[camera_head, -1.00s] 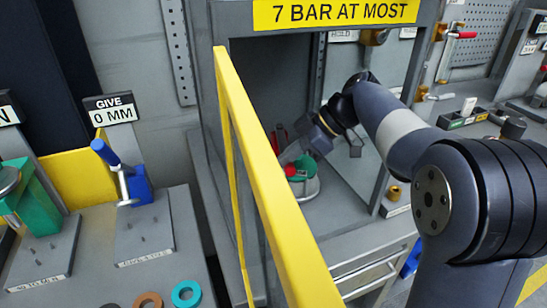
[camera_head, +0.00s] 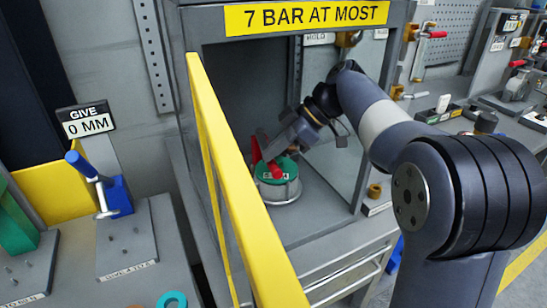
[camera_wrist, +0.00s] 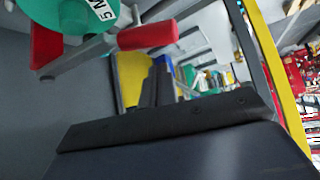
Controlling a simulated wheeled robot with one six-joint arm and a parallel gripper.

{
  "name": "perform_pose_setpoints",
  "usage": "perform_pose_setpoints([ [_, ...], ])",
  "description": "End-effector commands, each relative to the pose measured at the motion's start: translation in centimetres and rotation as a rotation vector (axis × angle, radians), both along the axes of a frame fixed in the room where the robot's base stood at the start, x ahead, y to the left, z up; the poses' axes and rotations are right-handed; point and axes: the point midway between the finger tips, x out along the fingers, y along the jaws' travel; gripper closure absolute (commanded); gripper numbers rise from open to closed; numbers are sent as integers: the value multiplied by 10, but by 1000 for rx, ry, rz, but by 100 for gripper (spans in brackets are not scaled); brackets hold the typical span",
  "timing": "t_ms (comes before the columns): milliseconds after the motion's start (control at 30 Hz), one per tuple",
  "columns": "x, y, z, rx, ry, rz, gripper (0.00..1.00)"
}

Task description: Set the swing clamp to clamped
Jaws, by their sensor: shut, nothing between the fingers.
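In the head view, a green round part (camera_head: 283,165) sits on a pale round base (camera_head: 281,193) inside the grey cabinet. A red piece (camera_head: 273,170) lies at the green part's left side, and another red piece (camera_head: 255,149) stands just behind it. My gripper (camera_head: 264,140) is shut and empty, above and behind the green part. In the wrist view the green part (camera_wrist: 68,18) is at the upper left, with red-tipped arms (camera_wrist: 148,35) beside it. My shut fingers (camera_wrist: 156,82) show below them, apart from them in the picture. Contact with the clamp cannot be told.
A yellow-edged open door (camera_head: 232,180) stands at the cabinet's left front. The cabinet frame (camera_head: 383,130) is close to my arm on the right. Left of it are a blue-handled clamp (camera_head: 112,190) and a "GIVE 0 MM" sign (camera_head: 86,121). The cabinet floor's front right is free.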

Motion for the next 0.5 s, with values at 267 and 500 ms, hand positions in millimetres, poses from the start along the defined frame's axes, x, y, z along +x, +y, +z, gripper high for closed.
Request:
perform_pose_setpoints([
  [267, 0, 0, 55, 1, -4, 0, 100],
  [500, 0, 0, 74, 0, -1, 0, 100],
])
